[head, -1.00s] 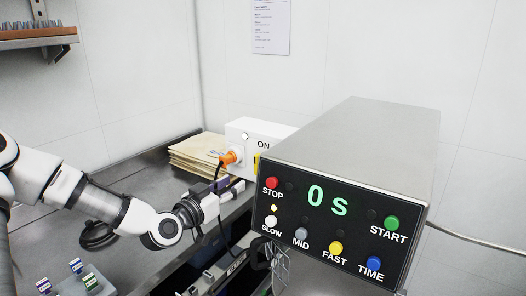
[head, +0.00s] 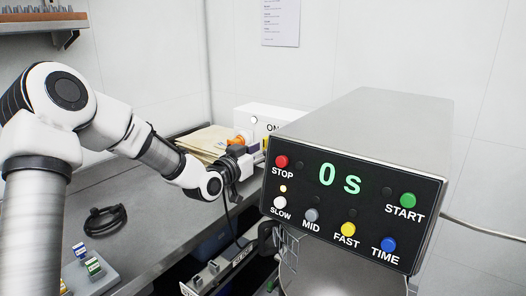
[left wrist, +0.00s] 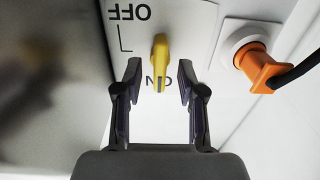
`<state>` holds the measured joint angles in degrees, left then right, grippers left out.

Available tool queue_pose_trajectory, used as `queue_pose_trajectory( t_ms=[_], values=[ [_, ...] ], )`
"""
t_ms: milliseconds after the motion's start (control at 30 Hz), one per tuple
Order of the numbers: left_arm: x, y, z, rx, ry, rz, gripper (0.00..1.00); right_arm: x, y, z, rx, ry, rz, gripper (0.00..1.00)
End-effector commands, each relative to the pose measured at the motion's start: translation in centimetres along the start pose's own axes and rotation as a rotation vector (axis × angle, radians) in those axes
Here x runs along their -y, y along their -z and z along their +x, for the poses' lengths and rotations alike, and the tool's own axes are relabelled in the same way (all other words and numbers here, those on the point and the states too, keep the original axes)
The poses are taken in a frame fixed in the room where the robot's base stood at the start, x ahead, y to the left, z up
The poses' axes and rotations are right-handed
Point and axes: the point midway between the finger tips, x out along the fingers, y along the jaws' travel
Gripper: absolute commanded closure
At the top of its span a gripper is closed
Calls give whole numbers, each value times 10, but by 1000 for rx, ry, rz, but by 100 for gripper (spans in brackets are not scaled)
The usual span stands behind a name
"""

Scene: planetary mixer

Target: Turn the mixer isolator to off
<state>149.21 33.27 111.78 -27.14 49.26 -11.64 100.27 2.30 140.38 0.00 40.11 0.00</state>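The isolator is a white box (head: 284,113) behind the mixer's control housing, partly hidden by it and by my left gripper in the head view. In the left wrist view its yellow handle (left wrist: 160,62) points at the ON mark, and the OFF lettering (left wrist: 129,12) shows upside down to the upper left. My left gripper (left wrist: 158,78) is open, its two fingertips on either side of the handle's lower end with gaps at both sides. In the head view the left gripper (head: 248,157) is at the box front, fingertips hidden behind the mixer. My right gripper is not in view.
The mixer housing (head: 360,130) stands close to the right of my left gripper. An orange plug (left wrist: 262,70) with a black cable sits beside the handle. Folders (head: 205,143) lie behind the arm.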

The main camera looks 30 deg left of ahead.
Motion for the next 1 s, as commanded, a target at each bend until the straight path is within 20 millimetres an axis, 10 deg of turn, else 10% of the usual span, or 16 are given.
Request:
queue_pose_trajectory(
  t_ms=[67,200,1000],
  values=[
    [0,0,0,0,0,0,60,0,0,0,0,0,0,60],
    [0,0,0,0,0,0,100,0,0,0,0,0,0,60],
    [0,-1,0,1,0,407,100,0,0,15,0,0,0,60]
  ],
)
